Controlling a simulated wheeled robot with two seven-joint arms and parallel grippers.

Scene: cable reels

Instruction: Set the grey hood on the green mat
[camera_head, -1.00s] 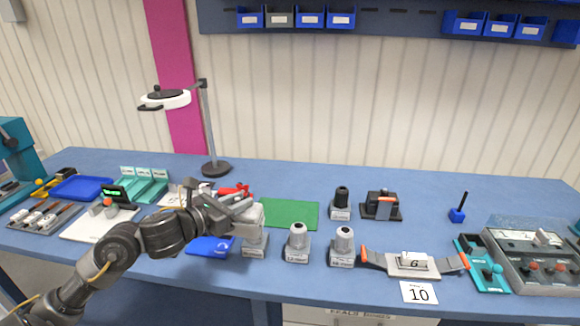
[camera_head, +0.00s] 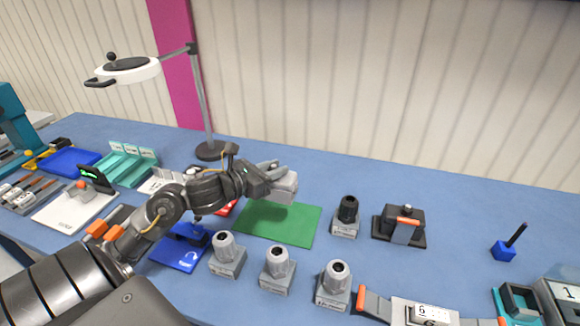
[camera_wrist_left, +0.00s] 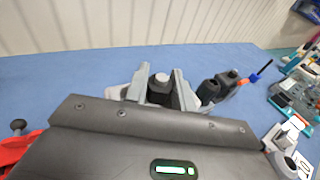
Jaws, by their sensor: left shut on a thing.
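The green mat (camera_head: 282,226) lies flat on the blue bench, with nothing seen standing on its visible part. My left gripper (camera_head: 280,182) is over the mat's far edge and shut on the grey hood (camera_head: 290,189), a light grey block mostly covered by the fingers. In the left wrist view, the left gripper (camera_wrist_left: 158,88) has its fingers on either side of the hood (camera_wrist_left: 161,82), which shows a grey top and a dark part below. The gap between hood and mat is hard to judge. My right gripper is out of view.
Grey-topped housings (camera_head: 277,268) stand in a row before the mat. A black-topped housing (camera_head: 346,216) and a black device (camera_head: 399,226) stand right of it. A lamp stand (camera_head: 210,150) rises behind left. The back right bench is clear.

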